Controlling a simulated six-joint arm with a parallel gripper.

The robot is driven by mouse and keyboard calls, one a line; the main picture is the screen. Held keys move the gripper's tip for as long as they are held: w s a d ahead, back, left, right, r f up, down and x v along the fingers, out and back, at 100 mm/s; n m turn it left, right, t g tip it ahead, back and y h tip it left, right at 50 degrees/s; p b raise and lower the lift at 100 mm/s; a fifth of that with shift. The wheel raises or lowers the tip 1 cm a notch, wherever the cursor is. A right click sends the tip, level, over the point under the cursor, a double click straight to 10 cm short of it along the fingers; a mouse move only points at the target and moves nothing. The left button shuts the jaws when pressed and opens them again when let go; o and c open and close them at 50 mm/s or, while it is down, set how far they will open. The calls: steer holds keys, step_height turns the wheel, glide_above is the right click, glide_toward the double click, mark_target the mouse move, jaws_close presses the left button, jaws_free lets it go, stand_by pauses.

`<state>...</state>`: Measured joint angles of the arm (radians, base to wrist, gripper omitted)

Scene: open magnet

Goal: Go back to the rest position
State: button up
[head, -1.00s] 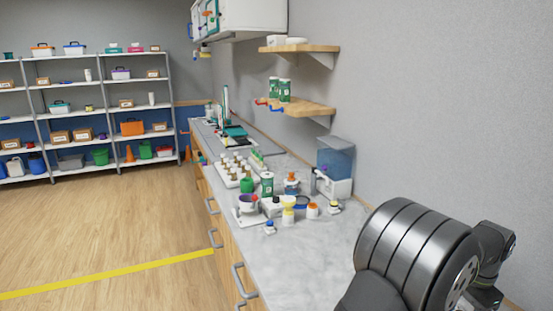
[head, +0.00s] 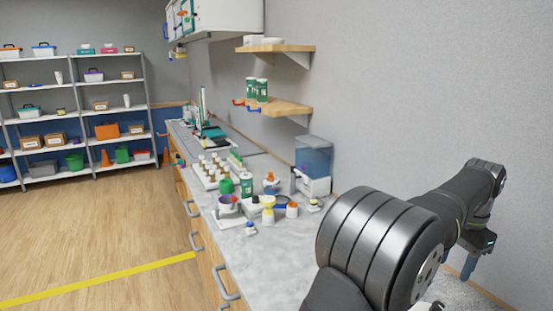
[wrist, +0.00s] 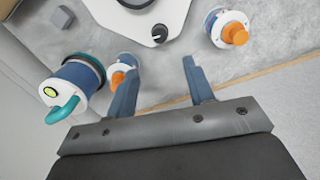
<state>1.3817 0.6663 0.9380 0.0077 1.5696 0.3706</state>
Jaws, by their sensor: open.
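My gripper (wrist: 158,62) is open and empty in the wrist view, its two blue fingers apart over a grey countertop. In the head view my gripper's blue finger (head: 468,265) shows at the right, low beyond my arm. The left finger partly covers a small blue-and-white cylinder with an orange knob (wrist: 118,78); I cannot tell whether they touch. No object sits between the fingers.
In the wrist view, a white device with a black knob (wrist: 150,22), another orange-knobbed cylinder (wrist: 234,33) and a blue canister with a teal handle (wrist: 75,85) stand close by. The head view shows a cluttered counter (head: 262,265) and wall shelves (head: 285,107).

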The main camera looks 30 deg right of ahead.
glide_toward(439, 305)
step_height(439, 305, down, 9)
steer(key=shift+a+f, duration=0.15)
steer(key=shift+f, duration=0.1)
steer(key=shift+r+n, duration=0.25)
steer(key=shift+n, duration=0.55)
steer(key=n, duration=1.1)
steer(key=shift+n, duration=2.2)
